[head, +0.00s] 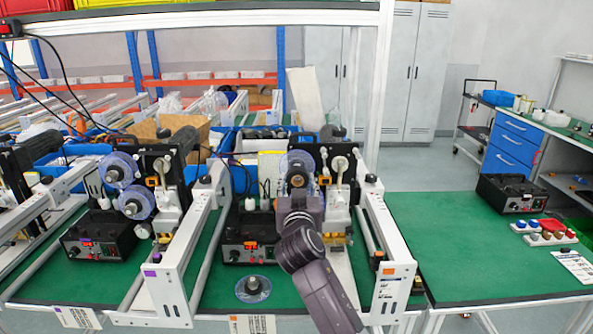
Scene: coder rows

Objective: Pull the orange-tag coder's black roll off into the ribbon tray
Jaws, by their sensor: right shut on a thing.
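The orange-tag coder (339,165) stands in the middle row, with an orange tag (390,271) on its right rail. My right gripper (297,180) reaches up from the bottom, in front of the coder's left side. It is shut on the black roll at the coder's front; the gripper hides most of the roll. A clear round disc (297,158) shows behind the gripper. A clear disc with a dark hub (253,289) lies flat on the green table below. I cannot tell which container is the ribbon tray. My left gripper is not in view.
A purple-tag coder (167,160) with two clear-flanged reels stands to the left. White rails (185,255) flank the rows. A control box (247,240) sits left of my arm. Blue bins (230,172) stand behind. The green table at right (450,250) is mostly clear.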

